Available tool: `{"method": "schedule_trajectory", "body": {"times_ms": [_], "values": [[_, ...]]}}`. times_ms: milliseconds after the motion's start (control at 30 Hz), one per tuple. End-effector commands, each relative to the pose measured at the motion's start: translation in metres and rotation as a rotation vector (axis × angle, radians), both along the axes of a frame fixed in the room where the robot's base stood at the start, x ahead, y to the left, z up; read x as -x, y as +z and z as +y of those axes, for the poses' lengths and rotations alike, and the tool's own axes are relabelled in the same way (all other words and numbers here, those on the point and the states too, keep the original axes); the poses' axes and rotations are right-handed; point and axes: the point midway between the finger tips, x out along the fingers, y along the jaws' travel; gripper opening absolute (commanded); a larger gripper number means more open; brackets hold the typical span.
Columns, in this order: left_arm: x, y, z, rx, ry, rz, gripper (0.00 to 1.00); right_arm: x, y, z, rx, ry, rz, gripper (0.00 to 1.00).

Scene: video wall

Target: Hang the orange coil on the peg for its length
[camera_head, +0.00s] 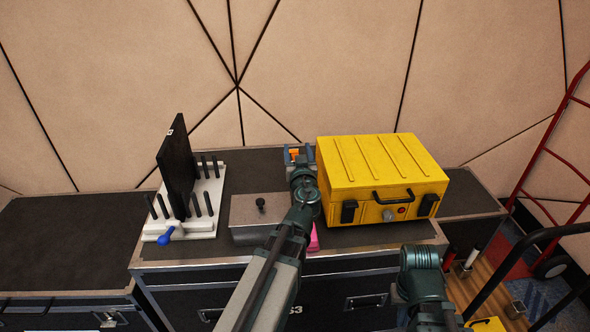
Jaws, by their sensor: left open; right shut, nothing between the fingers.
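A small orange piece (294,154), perhaps part of the orange coil, shows on the case top behind my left wrist; its full shape is hidden. My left gripper (299,155) is open at this piece, its fingers mostly hidden by my own wrist. I cannot tell whether they touch the piece. A white peg base (205,221) with several upright black pegs stands to the left, split by a tall black panel (179,165). No coil is visible on these pegs. My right arm shows at the lower right, but its gripper fingers are not visible.
A yellow case (378,170) stands right of my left gripper. A grey box (255,213) with a black knob sits between the peg base and my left arm. A blue-handled item (165,238) lies at the base's front. A pink item (314,239) is partly hidden beside my arm.

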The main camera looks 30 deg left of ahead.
Motion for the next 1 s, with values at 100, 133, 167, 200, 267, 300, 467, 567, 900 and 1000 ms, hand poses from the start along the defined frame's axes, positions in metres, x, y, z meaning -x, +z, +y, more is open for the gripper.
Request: {"method": "schedule_trajectory", "body": {"times_ms": [100, 133, 167, 200, 267, 300, 467, 567, 900, 1000], "values": [[0.000, -0.024, 0.000, 0.000, 0.000, 0.000, 0.64, 0.000, -0.024, 0.000, 0.000, 0.000, 0.000, 0.00], [0.000, -0.028, 0.000, 0.000, 0.000, 0.000, 0.64, 0.000, -0.028, 0.000, 0.000, 0.000, 0.000, 0.00], [0.000, -0.033, 0.000, 0.000, 0.000, 0.000, 0.64, 0.000, -0.033, 0.000, 0.000, 0.000, 0.000, 0.00], [0.000, -0.038, 0.000, 0.000, 0.000, 0.000, 0.64, 0.000, -0.038, 0.000, 0.000, 0.000, 0.000, 0.00], [0.000, -0.046, 0.000, 0.000, 0.000, 0.000, 0.64, 0.000, -0.046, 0.000, 0.000, 0.000, 0.000, 0.00], [0.000, -0.052, 0.000, 0.000, 0.000, 0.000, 0.64, 0.000, -0.052, 0.000, 0.000, 0.000, 0.000, 0.00], [0.000, -0.069, 0.000, 0.000, 0.000, 0.000, 0.64, 0.000, -0.069, 0.000, 0.000, 0.000, 0.000, 0.00], [-0.011, -0.062, 0.007, 0.000, 0.002, 0.000, 0.64, 0.000, -0.062, 0.000, 0.000, 0.000, 0.000, 0.00], [-0.024, -0.062, 0.014, 0.000, 0.001, 0.000, 0.64, 0.000, -0.062, 0.000, 0.000, 0.000, 0.000, 0.00], [-0.038, -0.062, 0.022, 0.000, 0.001, 0.000, 0.64, 0.000, -0.062, 0.000, 0.000, 0.000, 0.000, 0.00]]}}
